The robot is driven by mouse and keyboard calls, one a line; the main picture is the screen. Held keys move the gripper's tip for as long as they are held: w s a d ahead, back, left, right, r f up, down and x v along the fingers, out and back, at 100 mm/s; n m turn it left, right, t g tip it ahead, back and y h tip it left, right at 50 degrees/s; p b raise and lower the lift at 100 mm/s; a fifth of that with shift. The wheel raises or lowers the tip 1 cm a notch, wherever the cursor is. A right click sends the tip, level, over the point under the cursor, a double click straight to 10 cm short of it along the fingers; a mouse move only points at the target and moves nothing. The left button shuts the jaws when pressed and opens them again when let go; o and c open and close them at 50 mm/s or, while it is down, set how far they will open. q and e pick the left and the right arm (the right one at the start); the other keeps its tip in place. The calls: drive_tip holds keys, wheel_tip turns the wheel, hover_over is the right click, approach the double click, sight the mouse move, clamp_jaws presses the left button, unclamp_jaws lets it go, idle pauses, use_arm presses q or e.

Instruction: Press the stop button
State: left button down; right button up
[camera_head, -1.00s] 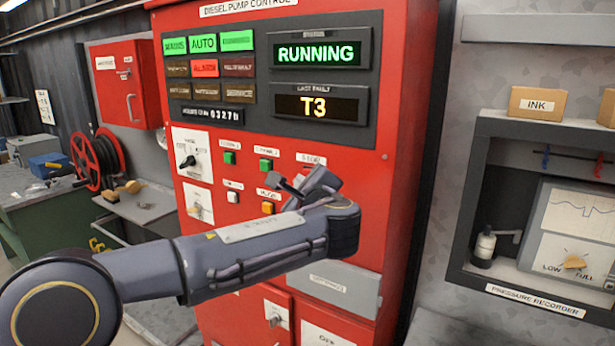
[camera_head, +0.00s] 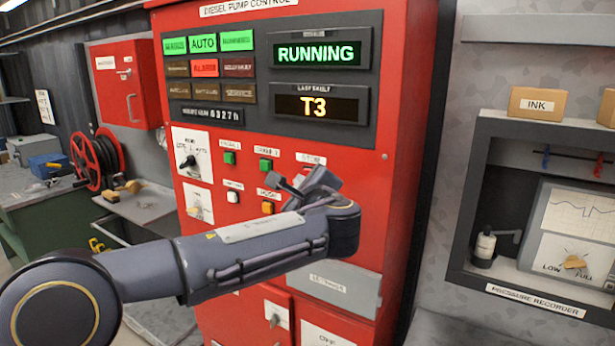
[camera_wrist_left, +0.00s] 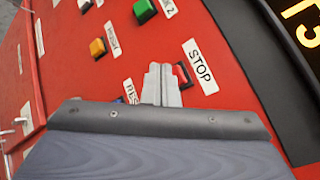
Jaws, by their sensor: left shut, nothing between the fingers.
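The red diesel pump control cabinet (camera_head: 400,120) stands ahead of me, with its display reading RUNNING (camera_head: 318,54). In the left wrist view the STOP label (camera_wrist_left: 201,66) sits on the red panel. Beside it is the stop button (camera_wrist_left: 181,72), a small red piece with a dark edge, partly hidden by my fingers. My left gripper (camera_head: 305,184) is shut and empty in front of the panel. In the left wrist view its closed fingertips (camera_wrist_left: 160,72) are just beside the stop button; I cannot tell whether they touch it. My right gripper is not in view.
Green buttons (camera_head: 229,158) (camera_head: 266,165), a white button (camera_head: 233,197) and an orange button (camera_head: 268,208) lie close to the left of my gripper. A pressure recorder recess (camera_head: 478,190) is at the right. A bench (camera_head: 45,205) and red hose reel (camera_head: 88,160) are at the left.

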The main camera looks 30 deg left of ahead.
use_arm(q)
drive_tip(key=shift+w, duration=0.1)
idle(0.3)
drive_tip(key=shift+w, duration=0.3)
drive_tip(key=shift+w+d, duration=0.1)
drive_tip(key=shift+w, duration=0.4)
idle(0.7)
idle(0.4)
drive_tip(key=shift+s, duration=0.9)
drive_tip(key=shift+b, duration=0.3)
drive_tip(key=s, duration=0.1)
drive_tip(key=s+b, duration=0.1)
drive_tip(key=s, duration=0.3)
drive_tip(key=shift+a+b, duration=0.25)
drive_tip(key=shift+b, duration=0.1)
